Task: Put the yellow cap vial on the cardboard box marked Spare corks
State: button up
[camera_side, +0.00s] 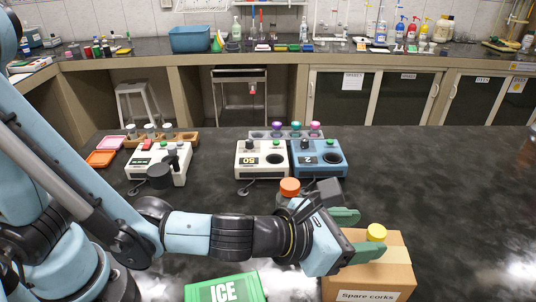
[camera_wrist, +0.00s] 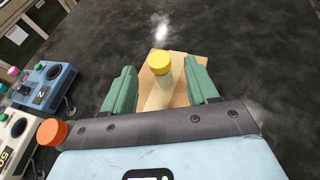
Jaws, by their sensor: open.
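The yellow cap vial (camera_side: 376,232) stands upright on the cardboard box (camera_side: 395,275), whose front label reads "Spare corks". In the side view, the near finger hides most of the vial's body. The wrist view shows the vial (camera_wrist: 161,71) with its clear body over the brown box top (camera_wrist: 180,97). My gripper (camera_side: 362,234) is open, with its green fingers on either side of the vial. In the wrist view, gaps show between the vial and both fingers of my gripper (camera_wrist: 160,67).
An orange-capped container (camera_side: 289,187) is close behind my wrist, its body partly hidden. A green ICE box (camera_side: 226,289) sits left of the cardboard box. White (camera_side: 262,159) and blue (camera_side: 320,158) devices stand behind. The dark bench to the right is clear.

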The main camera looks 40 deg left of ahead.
jog(key=shift+v, duration=3.5)
jog(key=w+a+f+n+g+y, duration=0.1)
jog(key=w+a+n+y, duration=0.1)
jog(key=a+n, duration=0.6)
jog(key=w+a+n+y, duration=0.3)
jog(key=a+n, duration=0.3)
jog(key=n, duration=0.3)
jog(key=s+a+n+g, duration=0.2)
jog(key=a+n, duration=0.4)
jog(key=n, duration=0.6)
jog(key=s+a+n+g+y, duration=0.1)
jog(key=s+a+n+g, duration=0.1)
jog(key=a+n, duration=0.5)
jog(key=n, duration=0.5)
jog(key=shift+f, duration=0.25)
